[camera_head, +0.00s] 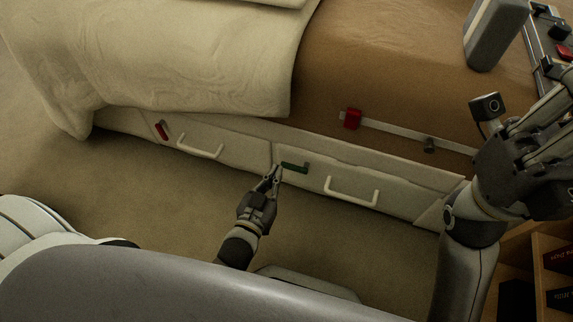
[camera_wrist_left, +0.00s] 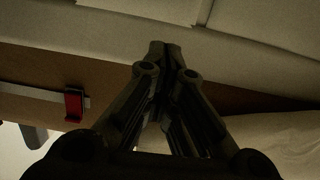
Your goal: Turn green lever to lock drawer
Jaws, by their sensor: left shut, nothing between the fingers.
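The green lever (camera_head: 295,167) sits near the upper left of the right drawer (camera_head: 320,171) under the bed and lies roughly level, its free end to the left. That drawer looks closed and has a white handle (camera_head: 352,192). My left gripper (camera_head: 276,171) is shut and empty, its fingertips right beside the lever's left end. I cannot tell whether they touch it. In the left wrist view my shut fingers (camera_wrist_left: 166,58) show against the pale drawer front, and the lever cannot be made out. My right gripper (camera_head: 545,115) is at the right edge, its fingertips unclear.
The left drawer (camera_head: 240,155) has a red lever (camera_head: 161,130) and a white handle (camera_head: 200,148). A red block (camera_head: 352,118) sits on a metal rail (camera_head: 395,133) above the drawers. A shelf with books (camera_head: 558,260) stands at lower right.

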